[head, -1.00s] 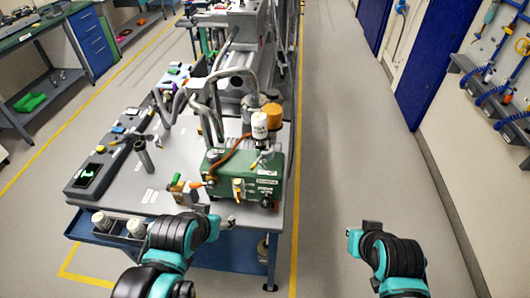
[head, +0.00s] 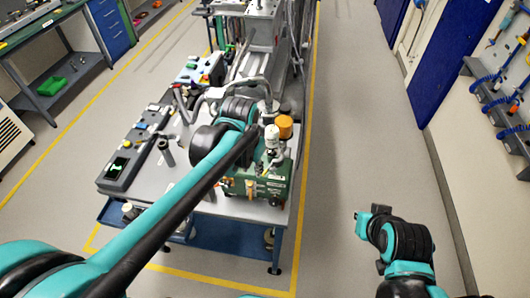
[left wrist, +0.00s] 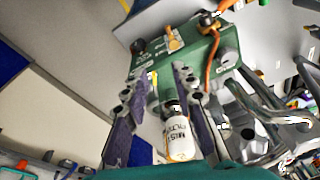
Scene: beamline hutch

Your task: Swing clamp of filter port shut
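The green pump box (head: 272,188) stands at the near right of the grey bench. It also shows in the left wrist view (left wrist: 148,55). A white labelled filter cylinder (head: 271,138) stands on it, and in the left wrist view it (left wrist: 180,140) lies low between my left fingers. My left gripper (left wrist: 160,80) is open over the pump, with no object clearly held. The clamp on the filter port cannot be made out clearly; a metal collar (left wrist: 173,107) shows at the cylinder's end. My right arm's end (head: 372,215) hangs over open floor, its fingers unclear.
An orange-capped cylinder (head: 285,127) stands beside the filter. Bent metal pipes (head: 250,84) rise behind, and they show close on the right in the wrist view (left wrist: 255,115). A grey control strip (head: 122,166) lines the bench's left side.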

